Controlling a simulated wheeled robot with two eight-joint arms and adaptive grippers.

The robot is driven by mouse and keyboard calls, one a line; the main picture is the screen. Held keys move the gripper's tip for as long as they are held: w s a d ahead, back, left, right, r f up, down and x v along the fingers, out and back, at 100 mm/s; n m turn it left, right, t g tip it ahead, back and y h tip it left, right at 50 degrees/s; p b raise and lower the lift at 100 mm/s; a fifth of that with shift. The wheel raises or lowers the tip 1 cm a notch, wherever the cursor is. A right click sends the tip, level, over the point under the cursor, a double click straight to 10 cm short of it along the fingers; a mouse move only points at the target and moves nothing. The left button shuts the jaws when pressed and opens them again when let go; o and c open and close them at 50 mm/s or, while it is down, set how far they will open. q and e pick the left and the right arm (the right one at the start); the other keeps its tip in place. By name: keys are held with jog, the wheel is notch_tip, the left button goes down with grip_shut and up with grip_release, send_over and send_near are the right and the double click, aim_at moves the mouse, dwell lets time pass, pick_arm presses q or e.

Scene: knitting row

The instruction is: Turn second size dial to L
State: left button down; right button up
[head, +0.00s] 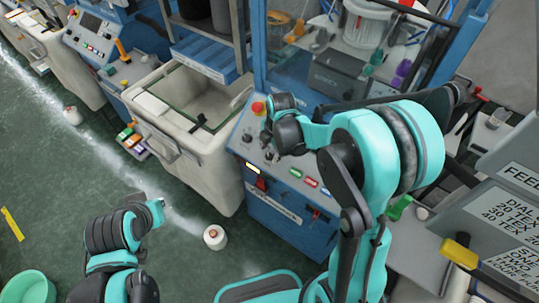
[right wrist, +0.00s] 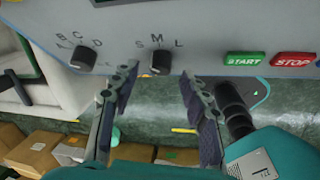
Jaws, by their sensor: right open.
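The size dial (right wrist: 161,62) is a black knob on the grey panel, marked S, M and L, in the right wrist view. A short white mark shows low on the knob; I cannot tell for certain which letter it is set to. My right gripper (right wrist: 159,75) is open, with one dark finger on each side below the dial and nothing between them. In the head view my right gripper (head: 268,140) is over the blue machine's sloped panel and hides part of it. My left arm's end (head: 150,212) is at the lower left, over the floor, its fingers unclear.
A second knob (right wrist: 83,58) marked A to D sits left of the size dial. Green START (right wrist: 243,59) and red STOP (right wrist: 293,59) buttons are to the right. A red emergency knob (head: 258,108) is beside my right gripper. A white cone (head: 215,237) stands on the floor.

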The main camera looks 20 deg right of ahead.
aim_at(270, 157)
jog(key=shift+w+a+f, duration=0.1)
jog(key=shift+w+f, duration=0.1)
jog(key=shift+f, duration=1.15)
grip_shut()
